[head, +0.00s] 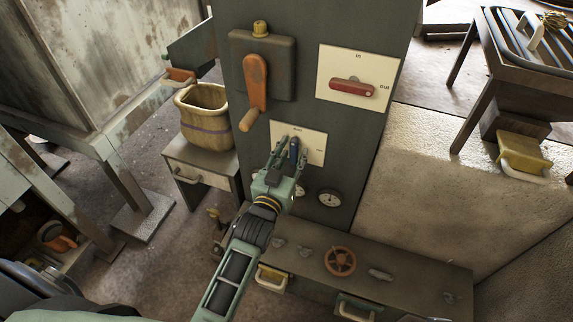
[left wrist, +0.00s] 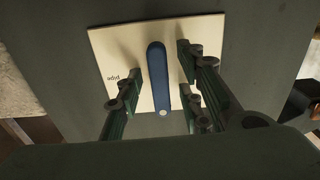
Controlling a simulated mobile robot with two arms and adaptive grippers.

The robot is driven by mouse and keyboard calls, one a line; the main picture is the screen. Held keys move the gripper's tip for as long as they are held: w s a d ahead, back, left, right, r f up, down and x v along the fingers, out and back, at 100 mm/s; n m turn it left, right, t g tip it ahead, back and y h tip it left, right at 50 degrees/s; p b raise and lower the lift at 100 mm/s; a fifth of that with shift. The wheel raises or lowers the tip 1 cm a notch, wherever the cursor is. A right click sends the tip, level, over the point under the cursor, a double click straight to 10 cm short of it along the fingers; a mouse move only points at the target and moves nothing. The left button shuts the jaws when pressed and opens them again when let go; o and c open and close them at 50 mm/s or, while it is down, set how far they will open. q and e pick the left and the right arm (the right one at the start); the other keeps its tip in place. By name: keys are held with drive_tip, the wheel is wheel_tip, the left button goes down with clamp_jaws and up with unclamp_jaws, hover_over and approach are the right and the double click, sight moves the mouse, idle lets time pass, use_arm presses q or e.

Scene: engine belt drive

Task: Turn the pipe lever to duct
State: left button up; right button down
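The blue pipe lever (head: 294,148) sits on a cream plate (head: 316,141) on the grey-green cabinet front. In the left wrist view the lever (left wrist: 157,75) stands nearly upright, with a pale dot at its lower end. An upside-down "pipe" label is on the plate's left side there; the other label is too small or hidden to read. My left gripper (head: 292,152) is open in front of the plate. In the left wrist view its fingers (left wrist: 150,88) stand on both sides of the lever, with visible gaps. My right gripper is not in view.
Above are an orange crank handle (head: 254,85) and a red lever (head: 352,87) on an in/out plate. A low bench with a handwheel (head: 340,261) stands beneath. A basket (head: 204,115) is at left.

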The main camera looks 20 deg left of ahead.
use_arm(q)
drive_tip(key=s, duration=1.1)
drive_tip(key=shift+s+a, duration=0.15)
drive_tip(key=shift+s, duration=0.15)
